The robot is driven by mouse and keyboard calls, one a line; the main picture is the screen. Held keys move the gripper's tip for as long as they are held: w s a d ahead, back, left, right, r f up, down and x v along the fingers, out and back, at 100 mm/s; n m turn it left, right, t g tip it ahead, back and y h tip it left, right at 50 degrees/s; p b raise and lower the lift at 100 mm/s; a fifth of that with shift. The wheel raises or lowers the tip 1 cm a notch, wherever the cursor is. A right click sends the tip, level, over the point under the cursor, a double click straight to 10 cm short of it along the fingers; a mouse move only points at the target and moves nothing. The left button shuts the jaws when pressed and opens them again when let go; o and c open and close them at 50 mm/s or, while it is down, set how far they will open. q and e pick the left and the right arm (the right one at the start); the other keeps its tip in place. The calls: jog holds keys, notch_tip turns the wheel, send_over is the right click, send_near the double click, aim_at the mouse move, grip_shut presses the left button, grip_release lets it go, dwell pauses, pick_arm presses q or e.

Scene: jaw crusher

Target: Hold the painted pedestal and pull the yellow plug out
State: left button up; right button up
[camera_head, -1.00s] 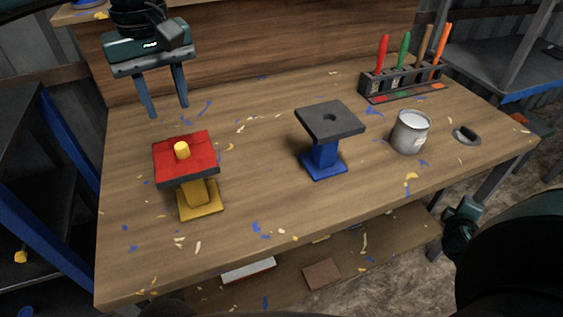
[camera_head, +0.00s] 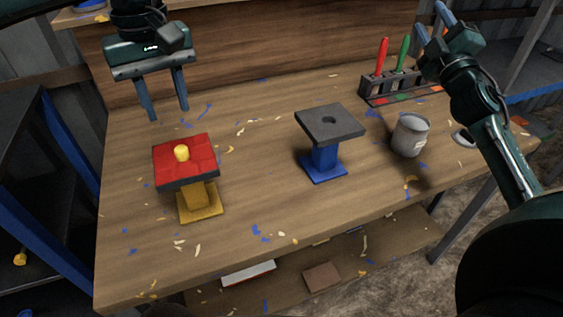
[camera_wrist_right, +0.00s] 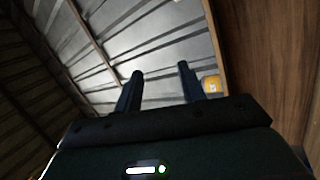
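The painted pedestal has a red top (camera_head: 202,161) on a yellow stem and base (camera_head: 200,205), and stands at the left of the table. The yellow plug (camera_head: 182,153) sits upright in its red top. A second pedestal with a dark top (camera_head: 342,121) with a hole and a blue base (camera_head: 323,168) stands at the middle. My left gripper (camera_head: 168,113) is open and empty, above the table behind the painted pedestal. My right gripper (camera_head: 430,25) is raised at the upper right, far from both pedestals. In the right wrist view its fingers (camera_wrist_right: 160,85) are apart with nothing between them.
A grey can (camera_head: 411,135) stands right of the blue pedestal. A rack (camera_head: 374,88) with colored-handled tools is at the back right, partly behind my right arm. A round dark-topped item (camera_head: 463,138) lies near the right edge. Paint flecks cover the wooden table (camera_head: 250,190).

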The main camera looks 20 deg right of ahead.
jog(key=s+a+r+n+g+y, duration=0.1)
jog(key=a+r+n+y, duration=0.25)
jog(key=a+y, duration=0.55)
jog(key=s+a+r+n+g+y, duration=0.15)
jog(key=a+n+y, duration=0.35)
jog(key=a, duration=0.6)
jog(key=s+a+f+m+g+y, duration=0.2)
jog(key=s+a+f+g+y, duration=0.15)
jog(key=a+y, duration=0.35)
jog(key=s+a+f+m+h, duration=0.1)
jog(key=s+a+f+m, duration=0.15)
jog(key=f+m, duration=0.3)
jog(key=s+a+f+m+h, duration=0.1)
jog(key=s+a+f+m, duration=0.1)
jog(key=a+f+m, duration=0.4)
jog(key=m+g+h, duration=0.1)
jog(key=m+g, duration=0.2)
jog(key=m, duration=1.3)
send_near(205, 145)
jog(key=x, duration=1)
jog(key=shift+f, duration=0.4)
